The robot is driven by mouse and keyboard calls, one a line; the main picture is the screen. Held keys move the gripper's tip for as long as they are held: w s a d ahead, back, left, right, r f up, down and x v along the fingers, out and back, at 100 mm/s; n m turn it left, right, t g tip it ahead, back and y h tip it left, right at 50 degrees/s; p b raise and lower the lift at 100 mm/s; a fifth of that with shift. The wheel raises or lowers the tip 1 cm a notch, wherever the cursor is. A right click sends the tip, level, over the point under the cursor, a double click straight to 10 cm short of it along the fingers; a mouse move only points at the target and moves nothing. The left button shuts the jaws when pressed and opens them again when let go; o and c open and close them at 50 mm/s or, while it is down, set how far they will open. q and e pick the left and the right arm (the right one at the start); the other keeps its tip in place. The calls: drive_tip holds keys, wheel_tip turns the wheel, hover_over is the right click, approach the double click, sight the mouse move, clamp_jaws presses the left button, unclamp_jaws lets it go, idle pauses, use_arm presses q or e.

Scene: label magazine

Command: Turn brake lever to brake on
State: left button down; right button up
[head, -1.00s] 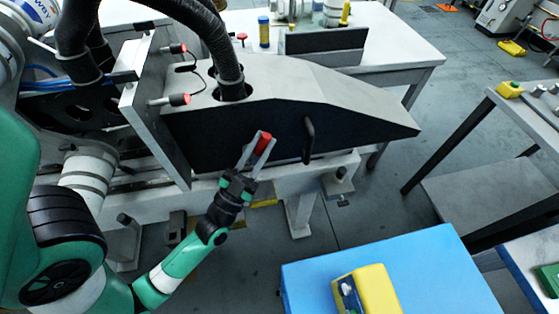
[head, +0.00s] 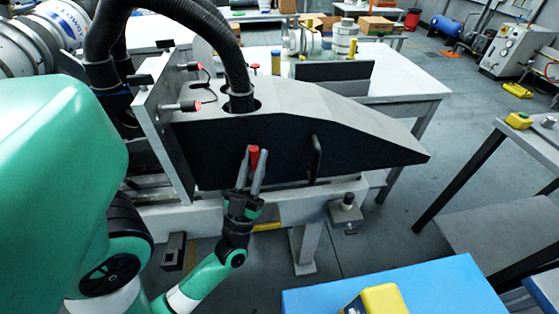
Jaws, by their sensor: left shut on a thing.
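A short red grip (head: 254,155), which I take to be the brake lever's handle, stands at the dark side face of the grey wedge-shaped machine housing (head: 300,102). My left gripper (head: 253,163) reaches up to it from below, with one finger on each side, and is shut on it. The grip looks close to upright. The rest of the lever is hidden by the fingers and the dark face. My right gripper is not in view.
A black handle (head: 315,158) stands on the same face, just right of my gripper. Two red-tipped knobs (head: 188,106) and a thick black hose (head: 225,60) are at the upper left. A blue-topped table (head: 420,280) is at the lower right.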

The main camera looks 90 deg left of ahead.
use_arm(q)
drive_tip(key=c, duration=0.7)
unclamp_jaws()
drive_tip(key=shift+s, duration=0.1)
drive_tip(key=v, duration=0.7)
drive_tip(key=shift+s+d+f, duration=0.1)
drive_tip(key=shift+d+f, duration=0.05)
